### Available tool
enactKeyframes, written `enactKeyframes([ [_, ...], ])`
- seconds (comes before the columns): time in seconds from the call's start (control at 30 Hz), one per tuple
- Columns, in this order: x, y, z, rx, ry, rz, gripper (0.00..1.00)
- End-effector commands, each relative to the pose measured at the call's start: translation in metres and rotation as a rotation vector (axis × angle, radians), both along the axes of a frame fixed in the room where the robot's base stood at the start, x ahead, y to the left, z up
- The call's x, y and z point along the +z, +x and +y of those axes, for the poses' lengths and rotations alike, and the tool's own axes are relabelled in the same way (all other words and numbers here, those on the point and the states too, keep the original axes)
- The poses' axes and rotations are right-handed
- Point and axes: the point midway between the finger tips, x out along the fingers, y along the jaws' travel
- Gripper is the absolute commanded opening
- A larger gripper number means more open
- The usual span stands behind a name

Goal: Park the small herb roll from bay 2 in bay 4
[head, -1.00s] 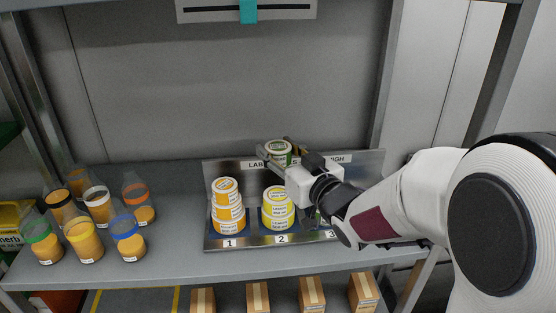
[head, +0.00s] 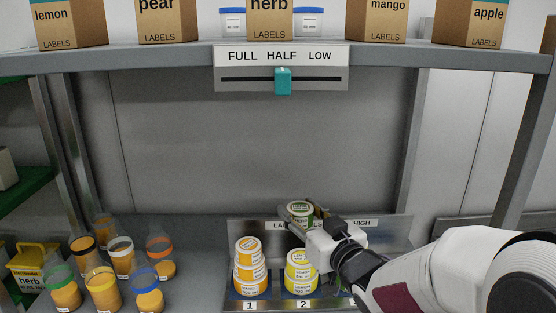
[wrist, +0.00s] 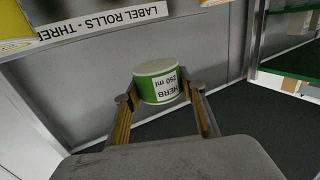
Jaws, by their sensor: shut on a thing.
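The small herb roll (wrist: 158,86) is green and white, labelled "HERB 250 ml", and sits between the fingertips in the wrist view. It also shows in the head view (head: 300,211), above the bay 2 stack. My gripper (wrist: 160,97) is shut on it; in the head view my gripper (head: 303,217) holds it up in front of the sign board. Bay 2 holds a stack of yellow-and-white rolls (head: 301,272). My arm covers the rack right of bay 2, so bay 4 is hidden.
Bay 1 holds a stack of orange-and-white rolls (head: 250,268). Several orange-filled jars with coloured bands (head: 103,290) stand at the left. A gauge with a teal slider (head: 283,81) hangs from the upper shelf, which carries label boxes (head: 168,20).

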Motion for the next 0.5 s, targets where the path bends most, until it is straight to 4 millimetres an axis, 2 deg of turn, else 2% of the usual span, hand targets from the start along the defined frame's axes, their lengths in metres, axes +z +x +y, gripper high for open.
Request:
enactKeyframes([
  [0.5,-0.01,-0.017,0.069,-0.003,-0.001,0.001,0.16],
])
